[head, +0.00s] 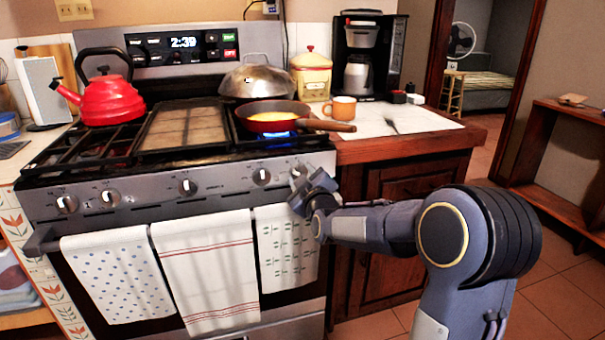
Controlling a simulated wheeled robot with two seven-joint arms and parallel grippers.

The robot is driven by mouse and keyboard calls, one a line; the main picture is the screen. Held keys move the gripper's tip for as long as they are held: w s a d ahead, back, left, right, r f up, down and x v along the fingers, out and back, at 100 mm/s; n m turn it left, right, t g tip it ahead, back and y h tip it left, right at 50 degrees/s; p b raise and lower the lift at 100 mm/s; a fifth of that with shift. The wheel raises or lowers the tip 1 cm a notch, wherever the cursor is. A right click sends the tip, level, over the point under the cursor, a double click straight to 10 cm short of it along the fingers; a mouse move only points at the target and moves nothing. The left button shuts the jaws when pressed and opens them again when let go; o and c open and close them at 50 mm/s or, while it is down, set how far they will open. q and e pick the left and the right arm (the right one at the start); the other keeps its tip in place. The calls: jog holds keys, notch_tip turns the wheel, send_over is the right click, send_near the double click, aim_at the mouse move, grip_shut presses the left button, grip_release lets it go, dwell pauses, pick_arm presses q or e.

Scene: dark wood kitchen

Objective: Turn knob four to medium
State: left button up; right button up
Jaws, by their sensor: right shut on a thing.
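A row of stove knobs runs along the front panel of the range (150,198). My right gripper (301,180) is at the right end of this row and is shut on the rightmost knob (298,170), which it mostly hides. The knob to its left (261,176) is uncovered, as are the other knobs farther left, such as the middle one (187,187). A blue flame (279,135) burns under the pan (270,118) on the front right burner. The setting of the gripped knob cannot be read. My left gripper is not in view.
A red kettle (108,100) and a domed metal lid (257,80) sit on the stovetop. Towels (207,270) hang from the oven handle below the knobs. The pan's handle (328,125) reaches over the counter, near an orange mug (341,107). Floor is free at the right.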

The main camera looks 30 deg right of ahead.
jog(key=n+p, duration=0.1)
jog(key=n, duration=0.5)
jog(key=shift+p, duration=0.4)
jog(key=shift+n, duration=0.4)
jog(key=o, duration=1)
jog(key=p+v, duration=0.1)
jog(key=v, duration=0.6)
jog(key=shift+s+a, duration=0.1)
jog(key=shift+s, duration=0.3)
